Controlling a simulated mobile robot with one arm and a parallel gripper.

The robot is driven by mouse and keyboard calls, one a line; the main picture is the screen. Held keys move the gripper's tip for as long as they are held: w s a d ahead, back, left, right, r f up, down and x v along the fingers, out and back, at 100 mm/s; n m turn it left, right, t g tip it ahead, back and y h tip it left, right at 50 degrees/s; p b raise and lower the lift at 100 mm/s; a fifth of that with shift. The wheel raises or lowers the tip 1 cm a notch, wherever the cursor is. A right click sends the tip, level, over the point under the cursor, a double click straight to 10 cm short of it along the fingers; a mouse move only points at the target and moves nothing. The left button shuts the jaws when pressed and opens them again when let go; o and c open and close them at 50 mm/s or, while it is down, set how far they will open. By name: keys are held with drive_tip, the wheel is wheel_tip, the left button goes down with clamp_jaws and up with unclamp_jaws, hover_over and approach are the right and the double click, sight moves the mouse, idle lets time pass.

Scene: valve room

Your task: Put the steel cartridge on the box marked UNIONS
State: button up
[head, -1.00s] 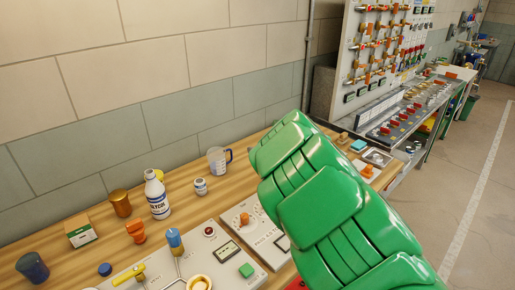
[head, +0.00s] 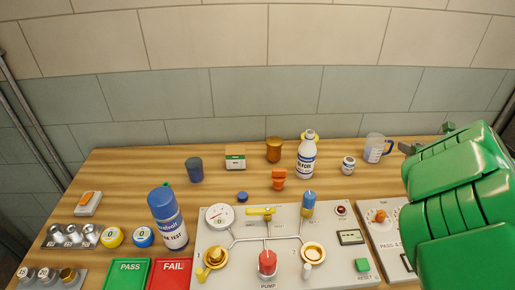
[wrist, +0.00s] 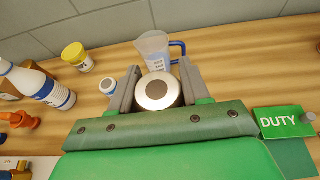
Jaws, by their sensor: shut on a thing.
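The steel cartridge (wrist: 157,91) shows in the wrist view as a round silver end with a dark centre, between my gripper's two grey fingers (wrist: 153,88). My gripper is shut on it, above the bench. In the head view my gripper (head: 428,139) is at the right edge, mostly hidden by my green arm, and the cartridge cannot be made out.
A white bottle (head: 306,158), a small jar (head: 348,165) and a measuring jug (head: 374,149) stand to the right. An orange fitting (head: 279,179) and the valve panel (head: 240,262) lie in front.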

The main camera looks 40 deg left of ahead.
drive_tip(key=s+a+r+n+g+y, duration=0.1)
drive_tip(key=s+a+r+n+g, duration=0.1)
drive_tip(key=s+a, duration=0.45)
drive_tip(key=s+a+r+n+g+y, duration=0.1)
drive_tip(key=s+a+n+g, duration=0.15)
drive_tip(key=a, duration=0.65)
drive_tip(key=s+a+r+n+g+y, duration=0.1)
drive_tip(key=s+a+r+n+g, duration=0.1)
drive_tip(key=s+a, duration=0.45)
drive_tip(key=s+a+r+n+g, duration=0.2)
drive_tip(key=s+a+n+g, duration=0.35)
drive_tip(key=s+a, duration=1.3)
hover_over(231, 148)
drive_tip(key=shift+g+y, duration=0.3)
drive_tip(key=shift+g, duration=0.1)
drive_tip(key=shift+s+d+f, duration=0.1)
drive_tip(key=shift+f, duration=2.35)
drive_tip(key=shift+s+d+f, duration=0.1)
drive_tip(key=shift+f, duration=2.3)
drive_tip(key=shift+w+a+f, duration=0.25)
drive_tip(key=shift+a+f, duration=0.05)
drive_tip(key=shift+f, duration=1.6)
drive_tip(key=shift+f, duration=0.15)
